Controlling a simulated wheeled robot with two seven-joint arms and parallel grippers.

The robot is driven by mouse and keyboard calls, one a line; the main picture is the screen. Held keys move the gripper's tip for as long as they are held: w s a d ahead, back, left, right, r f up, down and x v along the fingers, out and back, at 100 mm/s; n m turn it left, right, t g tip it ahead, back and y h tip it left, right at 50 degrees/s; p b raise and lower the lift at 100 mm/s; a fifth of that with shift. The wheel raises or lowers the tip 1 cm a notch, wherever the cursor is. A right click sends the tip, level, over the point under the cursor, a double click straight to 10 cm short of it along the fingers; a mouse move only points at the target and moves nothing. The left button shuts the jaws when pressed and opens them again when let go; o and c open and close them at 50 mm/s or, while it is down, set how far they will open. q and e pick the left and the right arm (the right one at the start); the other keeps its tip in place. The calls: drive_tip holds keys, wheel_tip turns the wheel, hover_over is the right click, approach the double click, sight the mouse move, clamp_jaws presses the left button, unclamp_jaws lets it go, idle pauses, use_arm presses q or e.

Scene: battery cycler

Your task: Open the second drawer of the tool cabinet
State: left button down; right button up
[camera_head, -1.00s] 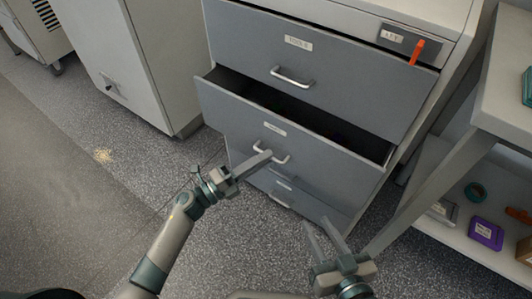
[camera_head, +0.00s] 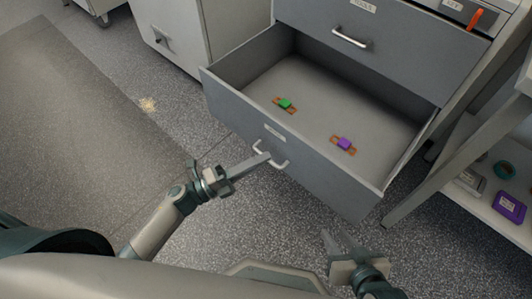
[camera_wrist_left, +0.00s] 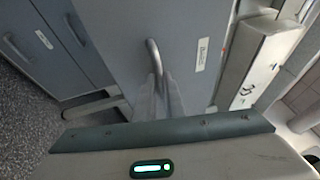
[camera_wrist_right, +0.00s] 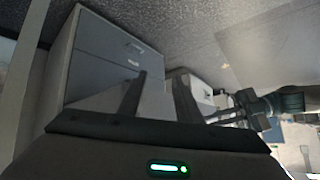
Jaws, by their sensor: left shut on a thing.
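The second drawer (camera_head: 310,165) of the grey tool cabinet (camera_head: 385,45) is pulled far out, and its inside shows. Its front carries a curved metal handle (camera_head: 283,163) and a small label. My left gripper (camera_head: 262,161) is shut on this handle; the handle also shows between its fingers in the left wrist view (camera_wrist_left: 152,52). In the drawer lie a green object (camera_head: 285,103) and a purple object (camera_head: 344,143), each on a brown piece. My right gripper (camera_head: 330,243) is in front of the drawer, apart from it, with its fingers spread and nothing between them.
The top drawer (camera_head: 350,38) above is closed. A shelf unit (camera_head: 470,190) with several items stands close on the right. A light cabinet (camera_head: 170,35) stands at the back left. The floor on the left is open.

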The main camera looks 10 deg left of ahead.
use_arm(q)
drive_tip(key=shift+s+a, duration=0.25)
drive_tip(key=shift+s, duration=0.1)
use_arm(e)
drive_tip(key=shift+s+f, duration=0.1)
drive_tip(key=shift+s, duration=0.1)
use_arm(q)
drive_tip(key=c, duration=1.8)
unclamp_jaws()
drive_tip(key=shift+c, duration=0.2)
drive_tip(key=shift+f, duration=0.1)
